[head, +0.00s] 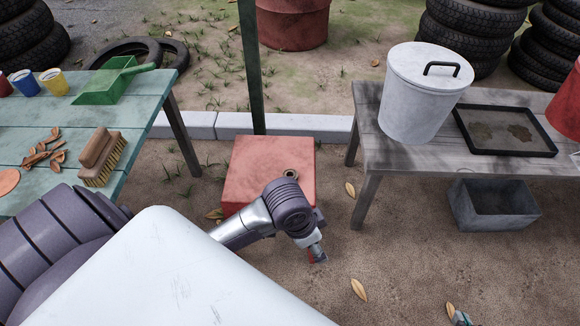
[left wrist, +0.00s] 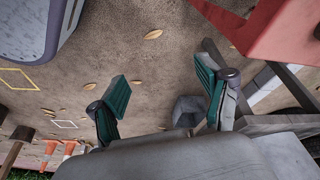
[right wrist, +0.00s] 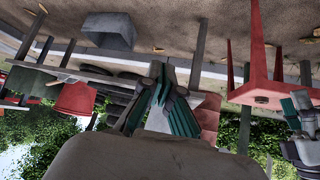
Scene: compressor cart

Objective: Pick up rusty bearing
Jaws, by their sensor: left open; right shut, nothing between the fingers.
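The rusty bearing (head: 290,173), a small dark brown ring, lies on top of the red stool (head: 252,160) near its right side. It also shows small on the stool in the right wrist view (right wrist: 262,99). My left arm reaches across in front of the stool in the head view. My left gripper (left wrist: 165,95) is open and empty, with the stool at the upper right of its view. My right gripper (head: 460,317) is at the bottom edge of the head view, away from the bearing. Its teal fingers (right wrist: 160,75) are shut together with nothing between them.
A green table (head: 105,115) on the left bears a brush (head: 102,157), cups and a dustpan. A grey bench (head: 400,158) on the right bears a lidded bin (head: 420,95) and a black tray. A metal tub (head: 495,205) is under it. Bare dirt lies between stool and bench.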

